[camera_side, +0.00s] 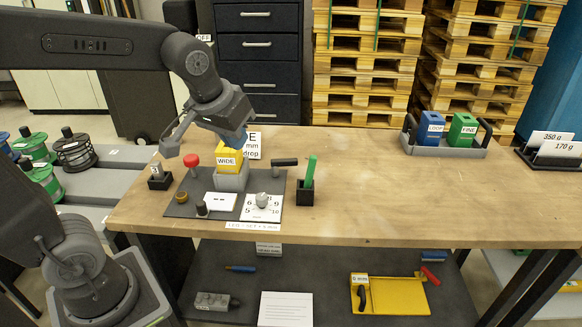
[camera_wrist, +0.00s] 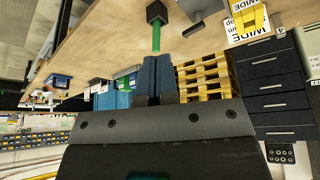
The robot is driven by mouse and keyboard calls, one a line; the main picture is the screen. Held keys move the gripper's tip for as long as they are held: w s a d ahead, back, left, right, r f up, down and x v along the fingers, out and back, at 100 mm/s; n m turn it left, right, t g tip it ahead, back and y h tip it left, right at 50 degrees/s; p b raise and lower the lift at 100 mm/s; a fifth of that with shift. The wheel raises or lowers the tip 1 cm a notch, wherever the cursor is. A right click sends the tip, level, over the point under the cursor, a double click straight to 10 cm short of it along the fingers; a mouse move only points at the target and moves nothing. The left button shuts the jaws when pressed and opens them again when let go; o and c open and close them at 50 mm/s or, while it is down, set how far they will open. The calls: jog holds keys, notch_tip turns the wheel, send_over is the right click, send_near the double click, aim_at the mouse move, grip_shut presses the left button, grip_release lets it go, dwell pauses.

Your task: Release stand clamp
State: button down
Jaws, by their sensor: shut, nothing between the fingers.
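A yellow block labelled WIDE (camera_side: 228,160) sits in a grey stand (camera_side: 231,181) on a dark base plate (camera_side: 184,209). A black lever-like handle (camera_side: 285,161) sticks out right of the stand, and a red round knob (camera_side: 191,160) stands left of it. I cannot tell which of these is the stand clamp. My gripper (camera_side: 240,138) has its blue fingers close above the yellow block in the side view; whether they touch it is unclear. In the wrist view the blue fingers (camera_wrist: 164,76) are together and empty. The yellow part (camera_wrist: 249,17) shows at the top right there.
A green-handled tool stands in a black holder (camera_side: 305,197) right of the plate. A white dial (camera_side: 263,208) and small knobs sit at the plate's front. A caddy (camera_side: 444,148) with LOOP and FINE blocks is at the back right. The bench between is clear.

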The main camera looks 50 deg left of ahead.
jog(key=w+a+f+n+y, duration=0.1)
jog(key=w+a+f+n, duration=0.1)
jog(key=w, duration=0.4)
jog(key=w+a+f+n, duration=0.1)
jog(key=w+a, duration=0.1)
jog(key=w, duration=0.3)
jog(key=n+g+y, duration=0.1)
jog(key=n+g, duration=0.1)
jog(key=n, duration=0.2)
send_near(292, 160)
jog(key=f, duration=0.7)
jog(key=shift+w+a+f, duration=0.15)
jog(key=shift+w+f, duration=0.05)
jog(key=shift+f, duration=0.15)
jog(key=shift+w+a+n+y, duration=0.3)
jog(key=shift+w+a+n, duration=0.3)
jog(key=shift+n, duration=0.2)
jog(key=shift+w+a, duration=0.15)
jog(key=shift+a, duration=0.05)
